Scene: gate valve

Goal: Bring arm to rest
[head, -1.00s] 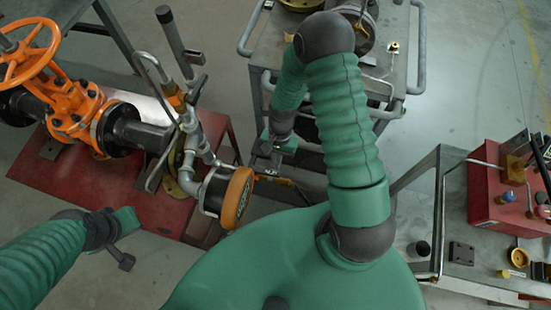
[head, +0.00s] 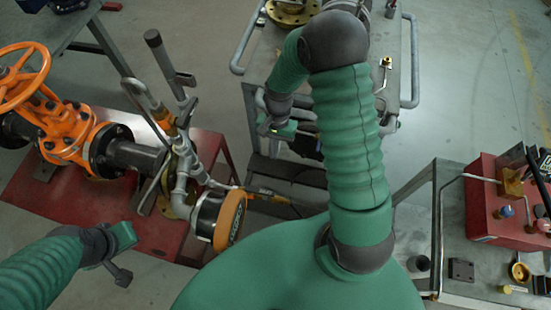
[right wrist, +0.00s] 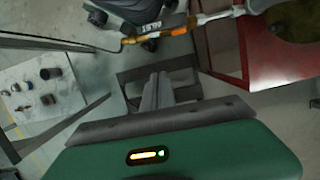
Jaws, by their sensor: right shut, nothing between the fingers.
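My right arm is bent in front of me in the head view. Its gripper (head: 268,130) hangs beside the grey cart, partly hidden by the arm. In the right wrist view the right gripper's two fingers (right wrist: 157,90) lie together with nothing between them. My left gripper (head: 122,276) is at the lower left, over the floor near the red base. I cannot tell whether its fingers are together. The orange gate valve (head: 72,132) with its handwheel (head: 22,76) stands at the left, apart from both grippers.
A pipe assembly with an orange-rimmed gauge (head: 228,220) stands on the red base (head: 45,200), between my arms. The grey cart (head: 405,60) is ahead. A side table (head: 445,250) with a red box (head: 485,200) is at the right. Open floor lies at the upper right.

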